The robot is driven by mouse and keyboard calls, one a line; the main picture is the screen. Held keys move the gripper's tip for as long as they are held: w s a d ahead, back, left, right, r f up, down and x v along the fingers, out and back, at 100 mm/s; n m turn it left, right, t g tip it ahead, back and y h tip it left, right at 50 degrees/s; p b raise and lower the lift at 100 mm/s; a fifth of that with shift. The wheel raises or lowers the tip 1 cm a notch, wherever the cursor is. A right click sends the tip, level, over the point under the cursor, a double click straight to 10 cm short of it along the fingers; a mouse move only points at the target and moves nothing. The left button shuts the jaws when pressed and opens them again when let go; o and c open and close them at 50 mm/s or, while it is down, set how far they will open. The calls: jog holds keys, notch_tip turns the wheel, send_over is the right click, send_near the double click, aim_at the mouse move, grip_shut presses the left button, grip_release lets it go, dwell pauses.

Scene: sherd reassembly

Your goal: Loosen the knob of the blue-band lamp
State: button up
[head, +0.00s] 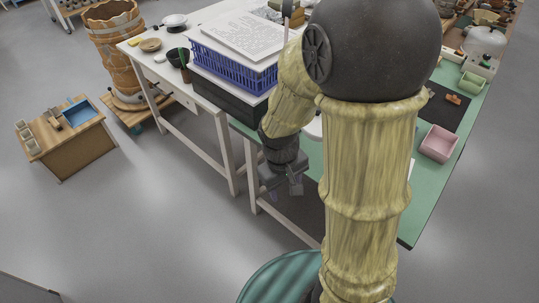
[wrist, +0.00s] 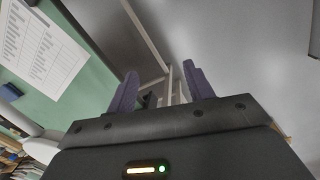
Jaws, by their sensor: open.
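I cannot make out a lamp with a blue band, or its knob, in either view. My arm covers a large part of the green table (head: 432,190) in the head view. A white rounded thing (head: 313,128) shows only in part behind the arm, and I cannot tell what it is. My gripper (head: 282,184) hangs off the table's front left corner. In the wrist view my gripper (wrist: 163,86) has its two purple-grey fingers apart with nothing between them. Beyond them are pale table legs and grey floor.
A blue basket (head: 235,68) with printed sheets stands on a black crate on the white table (head: 150,62). A pink bin (head: 439,143) and a green bin (head: 472,83) stand on the green table. A printed sheet (wrist: 42,45) lies there too.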

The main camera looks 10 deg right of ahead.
jog(key=w+a+f+n+t+h+p, duration=0.1)
jog(key=w+a+f+n+t+h, duration=0.3)
jog(key=a+n+h, duration=0.3)
jog(key=w+a+f+n+t+h+p, duration=0.1)
jog(key=w+a+f+n+t+h, duration=0.3)
jog(key=n, duration=0.9)
jog(key=a+f+t+h, duration=0.2)
jog(key=a, duration=0.1)
jog(key=shift+w+a+f+h+p, duration=0.2)
jog(key=shift+w+a+h+p, duration=0.1)
jog(key=shift+h+p, duration=0.1)
jog(key=shift+d, duration=0.1)
jog(key=p+x, duration=0.2)
jog(key=x, duration=1.5)
jog(key=shift+w, duration=0.25)
jog(key=shift+c, duration=0.4)
